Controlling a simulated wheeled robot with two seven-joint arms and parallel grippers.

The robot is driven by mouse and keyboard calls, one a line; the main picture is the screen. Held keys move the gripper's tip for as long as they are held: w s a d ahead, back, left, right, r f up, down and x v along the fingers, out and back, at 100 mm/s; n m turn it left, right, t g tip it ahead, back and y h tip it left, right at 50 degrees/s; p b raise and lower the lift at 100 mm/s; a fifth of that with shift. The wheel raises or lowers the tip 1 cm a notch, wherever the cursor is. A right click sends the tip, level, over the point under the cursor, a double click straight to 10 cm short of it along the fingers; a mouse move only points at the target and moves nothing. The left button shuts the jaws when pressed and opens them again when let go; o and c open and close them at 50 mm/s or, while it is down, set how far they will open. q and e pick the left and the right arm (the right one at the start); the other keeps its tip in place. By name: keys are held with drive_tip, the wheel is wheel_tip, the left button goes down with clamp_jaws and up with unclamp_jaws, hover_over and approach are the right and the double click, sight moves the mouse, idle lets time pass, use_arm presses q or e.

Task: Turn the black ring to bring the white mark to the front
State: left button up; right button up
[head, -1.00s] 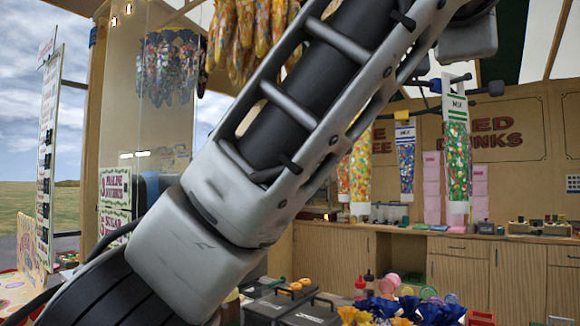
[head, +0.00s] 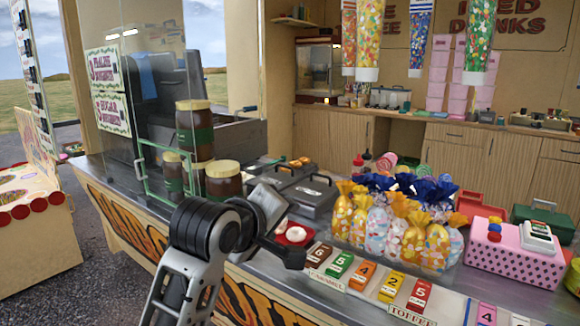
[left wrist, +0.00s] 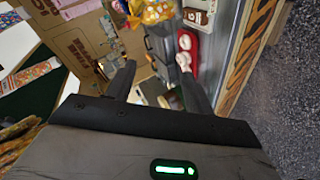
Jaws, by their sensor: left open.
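My left gripper shows in the left wrist view (left wrist: 158,90) with its two dark fingers apart and nothing between their tips. In the head view the dark end of my left arm (head: 285,253) is at the counter's front edge, beside a red dish with a white top (head: 296,234). In the left wrist view the red dish (left wrist: 187,62) lies just beyond the right finger, with white pieces on it. I cannot make out a black ring or its white mark in either view. My right gripper is not in view.
Jars with brown contents (head: 223,180) stand behind the arm. Grey lidded boxes (head: 300,187), bagged sweets (head: 365,212) and a pink dotted box (head: 512,250) crowd the counter. Numbered coloured blocks (head: 362,275) line its front edge. A glass screen (head: 130,110) rises at the left.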

use_arm(q)
drive_tip(key=s+a+f+m+g+y, duration=0.1)
drive_tip(key=s+a+f+m+g, duration=0.1)
drive_tip(key=s+a+f, duration=0.6)
drive_tip(key=s+a+f+m+g+y, duration=0.25)
drive_tip(key=s+f, duration=0.35)
drive_tip(key=f, duration=0.7)
drive_tip(key=s+a+f+m+g+y, duration=0.15)
drive_tip(key=s+a+f, duration=0.25)
drive_tip(key=s, duration=0.5)
drive_tip(key=s+a+f+m+g, duration=0.2)
drive_tip(key=s+a+f+m, duration=0.15)
drive_tip(key=s, duration=0.65)
drive_tip(key=w+d+f+t+h, duration=0.2)
drive_tip(key=w+d+f+t, duration=0.3)
drive_tip(key=w+f, duration=0.1)
drive_tip(key=shift+w, duration=0.5)
drive_tip(key=shift+w+d+m+t+h, duration=0.1)
drive_tip(key=shift+d+m+t+h, duration=0.25)
drive_tip(key=shift+t, duration=0.45)
drive_tip(key=shift+c, duration=0.3)
